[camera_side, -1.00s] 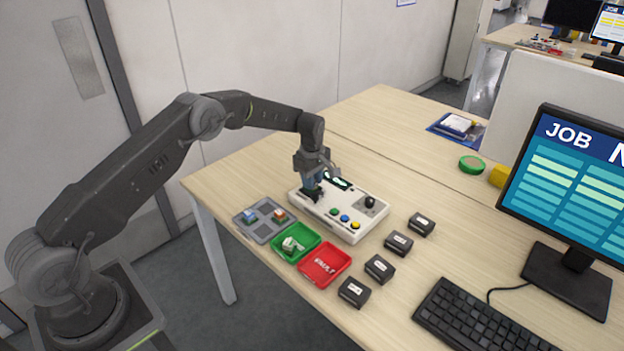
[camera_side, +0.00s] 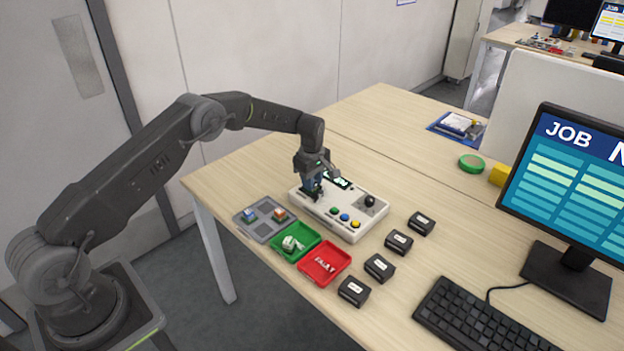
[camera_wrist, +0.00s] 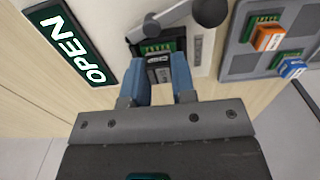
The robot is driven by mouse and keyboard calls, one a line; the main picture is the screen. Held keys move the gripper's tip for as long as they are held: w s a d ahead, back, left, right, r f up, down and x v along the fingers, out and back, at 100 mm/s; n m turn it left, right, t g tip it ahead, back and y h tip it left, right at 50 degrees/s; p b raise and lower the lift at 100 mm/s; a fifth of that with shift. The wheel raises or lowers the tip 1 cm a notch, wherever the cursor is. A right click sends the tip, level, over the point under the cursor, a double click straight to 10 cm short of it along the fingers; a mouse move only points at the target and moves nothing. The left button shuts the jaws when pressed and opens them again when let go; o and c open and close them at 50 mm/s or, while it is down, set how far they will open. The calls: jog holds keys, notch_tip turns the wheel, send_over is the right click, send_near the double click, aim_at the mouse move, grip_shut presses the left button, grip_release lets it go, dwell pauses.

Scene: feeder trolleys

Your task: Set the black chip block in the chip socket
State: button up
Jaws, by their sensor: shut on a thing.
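My gripper (camera_wrist: 163,82) has blue fingers shut on the black chip block (camera_wrist: 160,69), whose pale lettered label faces the wrist camera. The block is at the green-and-black chip socket (camera_wrist: 154,46) on the white console. It overlaps the socket's near part in the wrist view, and I cannot tell whether it touches or is seated. In the side view, my gripper (camera_side: 312,184) is low over the left part of the console (camera_side: 330,217). The fingers largely hide the block and socket there.
A grey lever (camera_wrist: 180,14) lies beside the socket. A lit OPEN panel (camera_wrist: 70,42) is nearby. A grey tray (camera_side: 247,231) holds small blue and orange blocks. Green (camera_side: 277,249) and red (camera_side: 312,274) bins stand in front, with several black boxes (camera_side: 379,267) to the right.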

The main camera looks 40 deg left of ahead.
jog(key=o, duration=1)
notch_tip(320, 180, up, 14)
jog(key=shift+f, duration=0.1)
